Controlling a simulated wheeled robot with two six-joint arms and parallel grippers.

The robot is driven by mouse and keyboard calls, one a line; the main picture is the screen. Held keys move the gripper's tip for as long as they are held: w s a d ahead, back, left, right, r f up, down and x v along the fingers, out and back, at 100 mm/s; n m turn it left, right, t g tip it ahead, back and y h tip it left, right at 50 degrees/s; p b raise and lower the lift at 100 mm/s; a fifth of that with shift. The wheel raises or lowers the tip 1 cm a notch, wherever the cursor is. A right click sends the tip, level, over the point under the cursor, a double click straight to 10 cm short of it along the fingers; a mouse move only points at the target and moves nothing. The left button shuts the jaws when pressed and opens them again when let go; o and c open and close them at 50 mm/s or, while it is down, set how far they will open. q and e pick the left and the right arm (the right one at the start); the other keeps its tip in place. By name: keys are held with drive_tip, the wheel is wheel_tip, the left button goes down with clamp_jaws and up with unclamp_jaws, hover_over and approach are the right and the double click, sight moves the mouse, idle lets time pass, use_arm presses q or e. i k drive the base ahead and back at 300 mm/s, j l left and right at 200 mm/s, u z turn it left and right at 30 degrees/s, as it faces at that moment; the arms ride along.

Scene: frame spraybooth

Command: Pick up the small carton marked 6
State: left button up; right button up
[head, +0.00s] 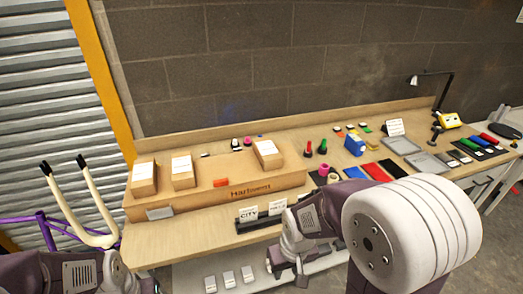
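Three small brown cartons with white labels stand on a long cardboard box (210,206) on the bench: a left carton (143,187), a middle carton (182,181) and a right carton (272,159). Their label marks are too small to read, so I cannot tell which is marked 6. My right gripper (285,268) is low at the bench's front edge, below and in front of the long box, apart from all the cartons. Its fingers are too unclear to show whether they are open.
A dark holder with white cards (249,214) stands in front of the long box.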

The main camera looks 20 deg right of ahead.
sight(182, 172)
drive_tip(key=i+j+z, duration=0.15)
drive_tip(key=j, duration=0.2)
drive_tip(key=i+j+z, duration=0.15)
drive_tip(key=j, duration=0.2)
drive_tip(key=j+z, duration=0.15)
drive_tip(key=j, duration=0.25)
drive_tip(key=i+j+z, duration=0.15)
drive_tip(key=j, duration=0.25)
